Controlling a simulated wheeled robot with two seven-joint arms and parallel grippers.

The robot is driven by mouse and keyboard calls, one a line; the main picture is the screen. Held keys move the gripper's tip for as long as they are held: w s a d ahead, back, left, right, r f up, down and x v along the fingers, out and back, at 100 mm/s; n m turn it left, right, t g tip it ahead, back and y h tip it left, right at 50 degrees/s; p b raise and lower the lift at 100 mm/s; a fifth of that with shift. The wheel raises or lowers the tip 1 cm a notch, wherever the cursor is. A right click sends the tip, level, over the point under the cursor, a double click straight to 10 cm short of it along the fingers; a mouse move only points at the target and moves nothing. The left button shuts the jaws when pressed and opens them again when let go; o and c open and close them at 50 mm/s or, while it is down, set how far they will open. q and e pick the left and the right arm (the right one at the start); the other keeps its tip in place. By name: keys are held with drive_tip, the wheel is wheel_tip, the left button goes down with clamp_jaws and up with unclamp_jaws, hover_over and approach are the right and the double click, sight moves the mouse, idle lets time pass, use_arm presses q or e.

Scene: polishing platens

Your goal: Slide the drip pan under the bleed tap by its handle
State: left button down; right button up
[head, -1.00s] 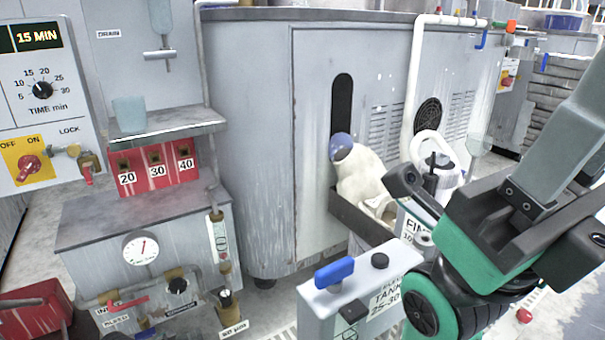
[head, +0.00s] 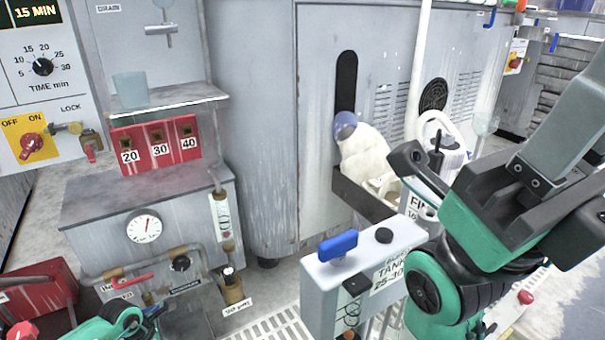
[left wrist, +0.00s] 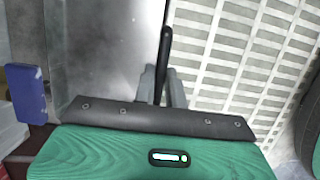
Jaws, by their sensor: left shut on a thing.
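In the left wrist view, my left gripper (left wrist: 162,88) is shut on a thin black upright handle (left wrist: 166,48). A smooth grey metal surface (left wrist: 105,45), likely the drip pan, lies left of the handle; its full outline is hidden. A brass tap (head: 232,287), which may be the bleed tap, hangs below a sight tube on the grey cabinet. My right gripper (head: 425,165) is at the right; its fingers cannot be read clearly.
Slatted floor grating (left wrist: 235,50) lies right of the handle, and a blue block (left wrist: 28,95) is at the left. A tank with a blue handle (head: 338,245) stands right of the tap. A red box (head: 40,298) is at the lower left.

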use_arm(q)
drive_tip(key=shift+w+a+b, duration=0.4)
drive_tip(key=shift+w+a, duration=0.3)
drive_tip(key=shift+w, duration=0.15)
drive_tip(key=c, duration=1.4)
unclamp_jaws()
drive_tip(key=shift+o, duration=0.2)
